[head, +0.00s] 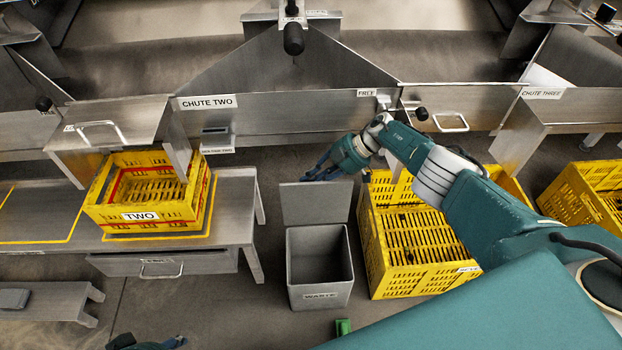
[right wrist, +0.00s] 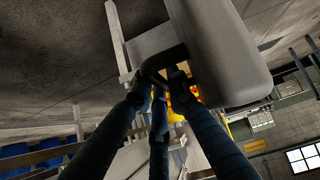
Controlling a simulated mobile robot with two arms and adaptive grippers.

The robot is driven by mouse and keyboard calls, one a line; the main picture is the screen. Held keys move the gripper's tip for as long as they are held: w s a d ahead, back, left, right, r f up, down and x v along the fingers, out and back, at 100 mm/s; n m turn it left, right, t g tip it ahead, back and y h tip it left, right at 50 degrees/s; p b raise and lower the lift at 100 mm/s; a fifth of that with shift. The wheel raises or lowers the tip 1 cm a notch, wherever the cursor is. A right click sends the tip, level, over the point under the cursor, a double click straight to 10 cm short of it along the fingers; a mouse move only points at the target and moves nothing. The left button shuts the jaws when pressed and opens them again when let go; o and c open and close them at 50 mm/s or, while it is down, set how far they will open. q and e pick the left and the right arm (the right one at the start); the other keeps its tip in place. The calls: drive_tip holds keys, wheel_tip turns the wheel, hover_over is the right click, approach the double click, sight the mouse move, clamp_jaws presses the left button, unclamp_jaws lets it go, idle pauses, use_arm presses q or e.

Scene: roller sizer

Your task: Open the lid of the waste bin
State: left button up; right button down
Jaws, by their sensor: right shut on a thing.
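The grey waste bin (head: 319,296), labelled WASTE, stands on the floor in the middle of the head view. Its lid (head: 315,205) is raised at the back, and the inside of the bin shows dark and open. My right gripper (head: 322,172) is at the lid's upper edge and shut on it; the arm comes in from the right. In the right wrist view the gripper's blue fingers (right wrist: 162,82) close together at a grey part; their exact contact is partly hidden. Only the tips of my left gripper (head: 146,342) show at the bottom left edge, low and away from the bin.
A yellow crate (head: 425,282) stands close right of the bin, partly under my right arm. A steel bench (head: 232,215) with a yellow crate labelled TWO (head: 182,211) is on the left. Steel chutes (head: 280,108) run behind. A small green object (head: 343,327) lies in front of the bin.

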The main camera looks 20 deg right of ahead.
drive_tip(key=shift+w+d+t, duration=0.2)
drive_tip(key=shift+w+t, duration=0.1)
drive_tip(key=shift+w, duration=0.4)
drive_tip(key=c, duration=2)
unclamp_jaws()
drive_tip(key=shift+c, duration=0.2)
drive_tip(key=shift+o, duration=0.5)
drive_tip(key=shift+w+f, duration=0.1)
drive_tip(key=shift+f, duration=0.15)
drive_tip(key=shift+s+f, duration=0.15)
drive_tip(key=shift+s, duration=0.05)
drive_tip(key=shift+d, duration=0.1)
drive_tip(key=v, duration=1.2)
drive_tip(key=shift+r, duration=0.45)
